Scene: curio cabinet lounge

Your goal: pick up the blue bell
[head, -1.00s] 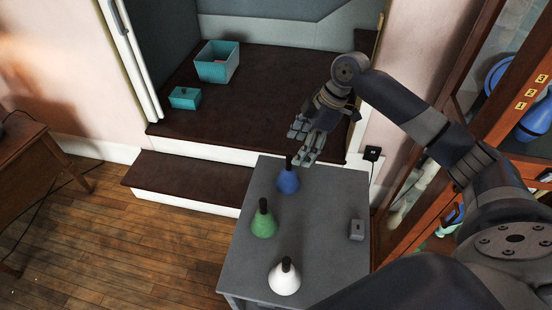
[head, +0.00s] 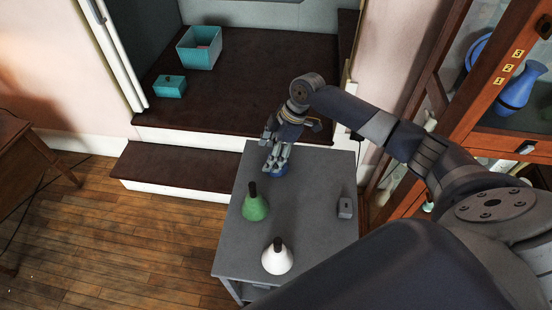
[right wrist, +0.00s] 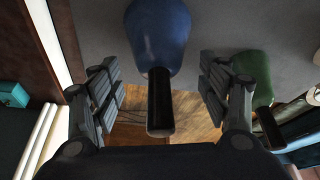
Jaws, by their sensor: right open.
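The blue bell (head: 279,172) stands on the grey table (head: 315,220), mostly hidden behind my right gripper (head: 274,160) in the head view. In the right wrist view the blue bell (right wrist: 158,40) and its black handle (right wrist: 160,100) lie between the two fingers of my right gripper (right wrist: 160,95). The fingers are apart, with a gap on each side of the handle. My left gripper is not in view.
A green bell (head: 255,207) and a white bell (head: 277,260) stand nearer on the same table. A small grey box (head: 344,208) sits at its right. A teal bin (head: 200,57) and teal box (head: 170,88) are on the dark raised floor behind. A glass cabinet (head: 480,110) is at right.

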